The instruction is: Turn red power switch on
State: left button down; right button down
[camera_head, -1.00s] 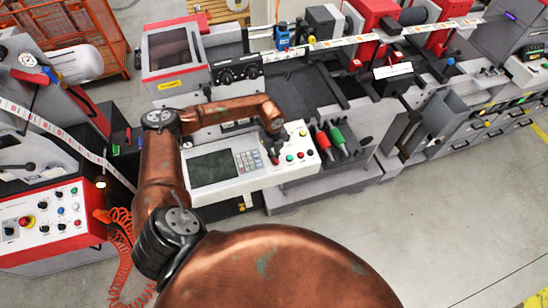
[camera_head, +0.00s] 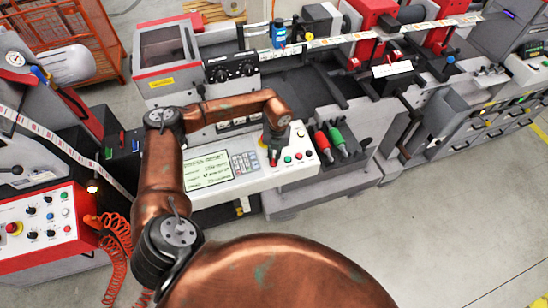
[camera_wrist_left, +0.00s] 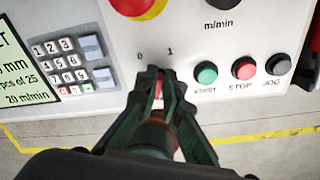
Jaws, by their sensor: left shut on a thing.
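The red power switch (camera_wrist_left: 159,89) is on the white control panel (camera_head: 234,184), just below the "0" and "1" marks. It is mostly hidden by my fingers, so its exact angle is hard to tell. My left gripper (camera_wrist_left: 159,79) is shut on it, with one dark finger on each side. In the head view my left gripper (camera_head: 273,158) points down at the panel's right part. The panel's screen (camera_head: 207,170) is lit with text, and part of it also shows in the left wrist view (camera_wrist_left: 14,75). My right gripper is not in view.
Green (camera_wrist_left: 206,72), red (camera_wrist_left: 245,68) and grey (camera_wrist_left: 278,64) buttons sit close right of the switch. A red and yellow knob (camera_wrist_left: 138,6) is just above. The keypad (camera_wrist_left: 72,66) is left. Red and green handled tools (camera_head: 330,140) stand right of the panel.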

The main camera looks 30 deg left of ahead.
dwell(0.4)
pick_arm(q)
jog(key=c, duration=2.1)
grip_release()
jog(key=shift+r, duration=0.2)
jog(key=r, duration=1.1)
jog(key=shift+w+d+r, duration=0.1)
jog(key=shift+d+r, duration=0.2)
jog(key=shift+d, duration=0.05)
